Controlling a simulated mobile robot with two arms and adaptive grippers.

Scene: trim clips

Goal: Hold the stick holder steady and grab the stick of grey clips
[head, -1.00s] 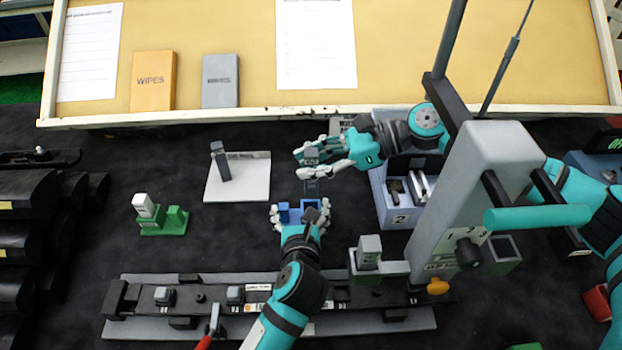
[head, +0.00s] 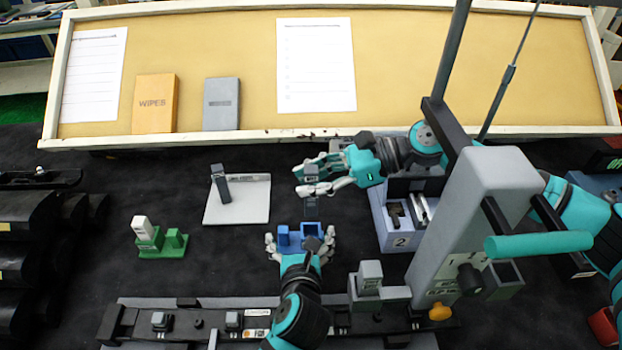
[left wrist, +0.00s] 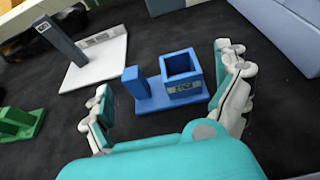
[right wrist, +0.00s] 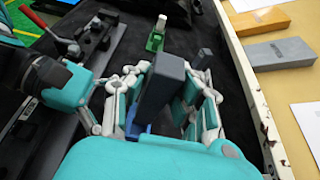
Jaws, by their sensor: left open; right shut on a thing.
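The blue stick holder (head: 312,230) stands on the dark table, with an upright block beside a square socket that looks empty in the left wrist view (left wrist: 182,78). My left gripper (head: 300,240) is open, with its fingers on either side of the holder; in the left wrist view the fingers stand apart from it. My right gripper (head: 311,178) is shut on the dark grey stick of clips (right wrist: 163,82), which is upright. In the head view the stick's lower end (head: 311,206) shows just behind the holder. Its exact height over the table cannot be told.
A white base with a grey upright stick (head: 220,185) and a green holder with a white block (head: 160,240) stand at left. A grey-blue bin (head: 395,238) and a grey machine (head: 480,220) are at right. A long rail (head: 200,322) runs along the front.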

